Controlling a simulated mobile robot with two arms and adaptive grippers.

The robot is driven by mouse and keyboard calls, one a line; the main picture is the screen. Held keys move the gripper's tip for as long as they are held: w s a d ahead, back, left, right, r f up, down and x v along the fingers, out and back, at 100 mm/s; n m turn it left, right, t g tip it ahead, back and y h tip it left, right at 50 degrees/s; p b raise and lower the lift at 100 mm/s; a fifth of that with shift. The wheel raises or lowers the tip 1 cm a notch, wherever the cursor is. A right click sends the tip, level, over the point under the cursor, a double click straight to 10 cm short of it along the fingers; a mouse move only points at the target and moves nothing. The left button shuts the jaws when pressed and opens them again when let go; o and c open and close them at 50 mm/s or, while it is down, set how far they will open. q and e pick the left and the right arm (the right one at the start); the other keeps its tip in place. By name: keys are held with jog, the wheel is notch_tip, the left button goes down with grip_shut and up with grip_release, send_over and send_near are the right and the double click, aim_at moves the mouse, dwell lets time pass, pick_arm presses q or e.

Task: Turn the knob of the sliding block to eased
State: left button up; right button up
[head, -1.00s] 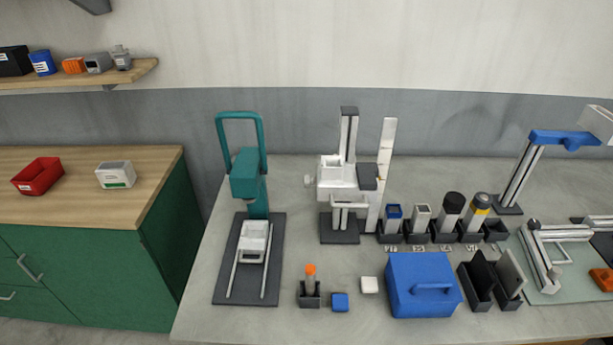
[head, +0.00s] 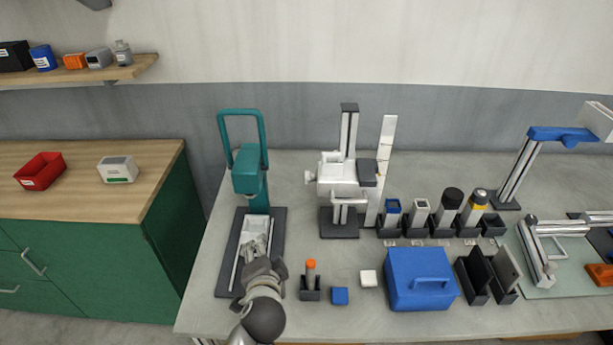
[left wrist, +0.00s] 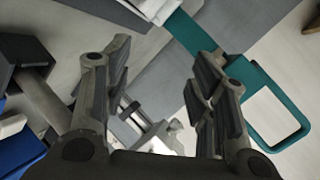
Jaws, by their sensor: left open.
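The sliding block (head: 340,181) is a white block on an upright metal column with a dark base, at the middle back of the bench. Its small light knob (head: 309,177) sticks out on its left side. My left gripper (head: 256,243) is over the teal press's tray, to the left of and nearer than the block, apart from the knob. In the left wrist view my left gripper (left wrist: 164,90) is open and empty. A white and metal part (left wrist: 150,133) shows between its fingers, probably the sliding block; I cannot make out the knob setting. My right gripper is not in view.
A teal press (head: 248,172) with a tall handle stands left of the block. A white scale strip (head: 388,155) stands right of it. A holder with an orange-topped tool (head: 311,285), a blue box (head: 422,280) and several cylinders in holders stand at front and right.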

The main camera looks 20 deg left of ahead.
aim_at(307, 181)
pick_arm(q)
jog(key=w+d+r+m+t, duration=0.65)
jog(key=w+r, duration=0.25)
jog(key=w, duration=0.2)
jog(key=shift+m+g+h, duration=0.3)
jog(key=shift+m+g, duration=0.05)
jog(key=shift+g, duration=0.1)
jog(key=p+x, duration=0.2)
jog(key=x, duration=0.6)
jog(key=shift+w+f, duration=0.15)
jog(key=shift+w, duration=0.15)
jog(key=shift+w+a+f, duration=0.1)
jog(key=shift+w+a, duration=0.1)
jog(key=shift+w, duration=0.5)
